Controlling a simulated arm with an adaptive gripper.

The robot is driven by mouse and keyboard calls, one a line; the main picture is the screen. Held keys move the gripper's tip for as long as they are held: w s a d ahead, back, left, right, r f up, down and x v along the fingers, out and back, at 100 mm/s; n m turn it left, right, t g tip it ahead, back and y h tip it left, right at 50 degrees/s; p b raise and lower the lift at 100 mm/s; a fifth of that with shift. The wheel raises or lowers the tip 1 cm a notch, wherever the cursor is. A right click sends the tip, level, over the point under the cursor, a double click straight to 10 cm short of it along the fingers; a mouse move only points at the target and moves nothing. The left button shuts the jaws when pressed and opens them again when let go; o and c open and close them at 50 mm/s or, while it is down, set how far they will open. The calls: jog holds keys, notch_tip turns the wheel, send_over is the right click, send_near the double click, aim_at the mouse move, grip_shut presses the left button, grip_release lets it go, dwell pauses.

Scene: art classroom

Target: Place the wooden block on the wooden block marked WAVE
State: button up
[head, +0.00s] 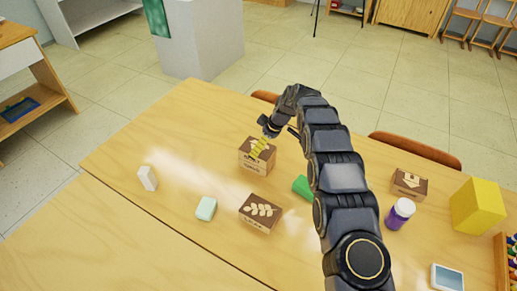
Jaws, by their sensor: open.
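Several brown wooden blocks with pale markings stand on the table. A second block (262,212), nearer the front, bears a leaf mark. A third block (409,183) at the right has a pale mark that is too small to identify. I cannot read WAVE on any of them. My gripper (279,130) is open, just above and behind the middle block.
A green object (302,187) lies partly behind my arm. A white piece (148,178) and a mint piece (206,208) are at the left. A purple bottle (399,213), a yellow box (478,206) and a blue-screened item (447,277) are at the right. The table's left part is mostly clear.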

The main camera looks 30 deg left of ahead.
jog(key=v, duration=0.7)
jog(key=shift+r, duration=0.15)
jog(key=shift+d+r, duration=0.1)
jog(key=shift+d, duration=0.05)
jog(key=s+d+r+m+h, duration=0.1)
jog(key=s+d+r+m, duration=0.5)
jog(key=d, duration=0.5)
jog(key=s+d+r+m+h, duration=0.25)
jog(key=s+d+r, duration=0.5)
jog(key=d, duration=0.45)
jog(key=s+d+m, duration=0.5)
jog(key=s+d, duration=0.1)
jog(key=s, duration=0.5)
jog(key=s+d+r+m+g+h, duration=0.1)
jog(key=s+d+m, duration=0.3)
jog(key=s, duration=0.8)
jog(key=d, duration=0.2)
jog(key=shift+s+d+m+g, duration=0.3)
jog(key=shift+m, duration=0.05)
